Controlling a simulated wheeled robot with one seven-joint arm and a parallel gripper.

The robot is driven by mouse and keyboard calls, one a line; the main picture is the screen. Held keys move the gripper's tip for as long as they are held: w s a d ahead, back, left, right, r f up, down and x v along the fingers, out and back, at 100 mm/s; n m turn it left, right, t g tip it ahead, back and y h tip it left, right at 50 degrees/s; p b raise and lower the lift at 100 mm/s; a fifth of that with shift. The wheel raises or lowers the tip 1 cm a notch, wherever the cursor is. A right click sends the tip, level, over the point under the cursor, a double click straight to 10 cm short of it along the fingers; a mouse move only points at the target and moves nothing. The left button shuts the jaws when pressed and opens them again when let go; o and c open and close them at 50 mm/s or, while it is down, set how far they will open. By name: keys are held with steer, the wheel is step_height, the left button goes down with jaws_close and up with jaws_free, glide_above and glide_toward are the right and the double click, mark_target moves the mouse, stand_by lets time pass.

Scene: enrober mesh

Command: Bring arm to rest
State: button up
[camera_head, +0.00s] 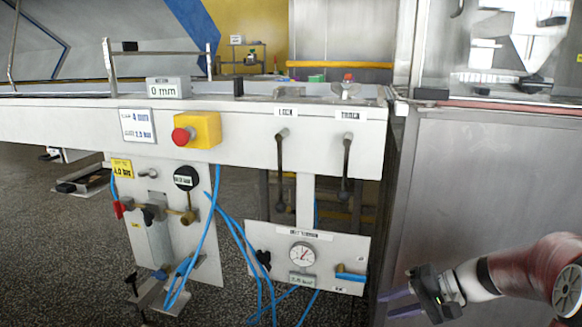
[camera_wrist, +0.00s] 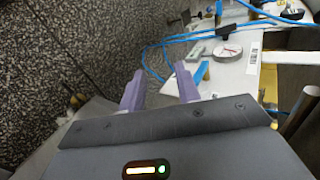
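My gripper (camera_head: 400,303) is at the lower right of the head view, in front of the grey steel cabinet. My red and white arm reaches in from the right edge. In the wrist view my gripper (camera_wrist: 160,90) shows two purple fingers with a clear gap between them. Nothing is between the fingers. The gripper is to the right of the belt tension panel and touches nothing that I can see.
The white machine frame (camera_head: 230,130) carries a red emergency stop (camera_head: 183,136) and two hanging levers (camera_head: 281,160). The lower panel (camera_head: 262,240) has a gauge (camera_head: 303,254) and a blue-handled valve (camera_head: 350,275). Blue hoses (camera_head: 232,225) hang left. The grey cabinet (camera_head: 470,190) stands right.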

steer(key=s+a+r+n+t+h+p, duration=0.1)
steer(key=s+a+r+n+h+p, duration=0.1)
steer(key=s+r+h, duration=0.3)
steer(key=s+a+r+n+t+h+p, duration=0.1)
steer(key=s+a+r+h, duration=0.4)
steer(key=s, duration=0.9)
steer(key=shift+a+r+n+p, duration=0.15)
steer(key=shift+r+n+p, duration=0.65)
steer(key=shift+p, duration=0.3)
